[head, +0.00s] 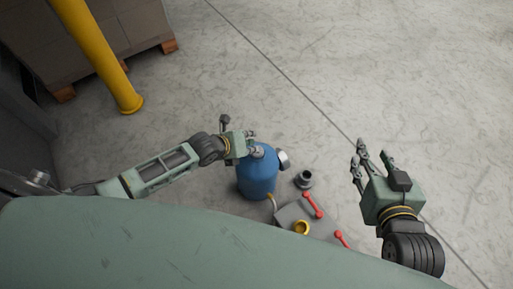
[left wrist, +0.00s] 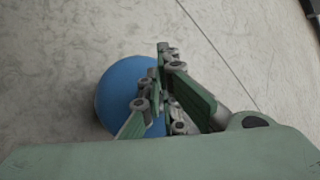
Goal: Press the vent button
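No vent button can be made out in either view. A blue tank (head: 257,176) stands on the floor in the middle of the head view, with a round metal-rimmed part (head: 284,160) at its upper right. My left gripper (head: 254,144) is at the tank's top. The left wrist view shows its fingers (left wrist: 160,92) in front of the blue tank (left wrist: 118,92). They overlap, so I cannot tell whether they touch it or how far they are closed. My right gripper (head: 370,160) is open and empty, fingers spread, to the right of the tank.
A grey panel (head: 290,214) with red handles (head: 313,205) and a yellow ring (head: 301,227) lies right of the tank. A small dark cylindrical part (head: 304,179) is beside it. A yellow post (head: 97,55) and a loaded pallet (head: 66,94) stand upper left. The floor at upper right is clear.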

